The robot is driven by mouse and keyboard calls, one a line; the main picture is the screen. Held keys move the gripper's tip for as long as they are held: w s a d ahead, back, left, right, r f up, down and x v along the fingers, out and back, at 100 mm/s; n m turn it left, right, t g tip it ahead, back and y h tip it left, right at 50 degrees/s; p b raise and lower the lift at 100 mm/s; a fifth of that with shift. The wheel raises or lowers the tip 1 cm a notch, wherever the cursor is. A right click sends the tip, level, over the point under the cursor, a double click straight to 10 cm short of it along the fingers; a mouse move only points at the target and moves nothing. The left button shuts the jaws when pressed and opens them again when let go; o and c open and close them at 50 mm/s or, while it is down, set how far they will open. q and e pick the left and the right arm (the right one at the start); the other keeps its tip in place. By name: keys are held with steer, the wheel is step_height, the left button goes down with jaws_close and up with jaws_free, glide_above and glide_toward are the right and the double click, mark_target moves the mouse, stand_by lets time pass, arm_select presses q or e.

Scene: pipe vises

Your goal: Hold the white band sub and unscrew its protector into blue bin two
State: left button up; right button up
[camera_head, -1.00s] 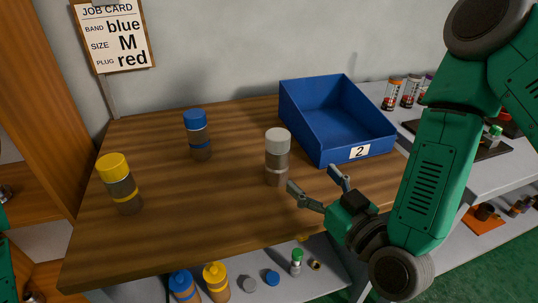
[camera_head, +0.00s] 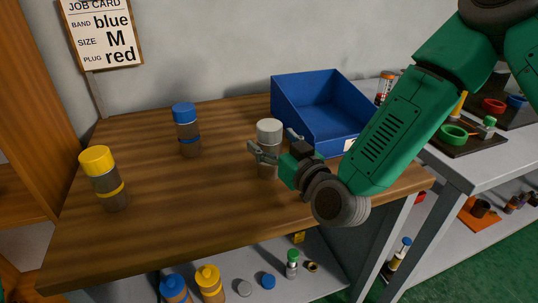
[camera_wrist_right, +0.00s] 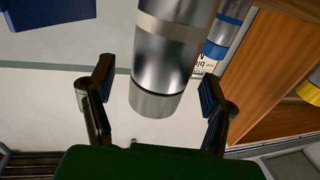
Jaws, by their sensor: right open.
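The white band sub (camera_head: 267,170) stands upright on the wooden table, with its pale grey protector (camera_head: 269,128) on top. In the right wrist view the sub has a metal body with a white band (camera_wrist_right: 168,27), and its protector (camera_wrist_right: 155,103) points down in the picture. My right gripper (camera_head: 273,142) is open, with its fingers on either side of the sub near the protector. In the wrist view a gap shows between each finger and the sub. Blue bin two (camera_head: 296,105) stands behind and to the right; my right arm hides much of its label. My left gripper is out of view.
A blue-capped sub (camera_head: 187,130) and a yellow-capped sub (camera_head: 104,178) stand to the left on the table. A job card (camera_head: 103,35) hangs on the wall. A lower shelf holds loose caps and parts. The table's front middle is clear.

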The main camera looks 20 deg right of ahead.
steer(key=shift+x, duration=0.8)
steer(key=shift+r, duration=0.1)
jaws_close()
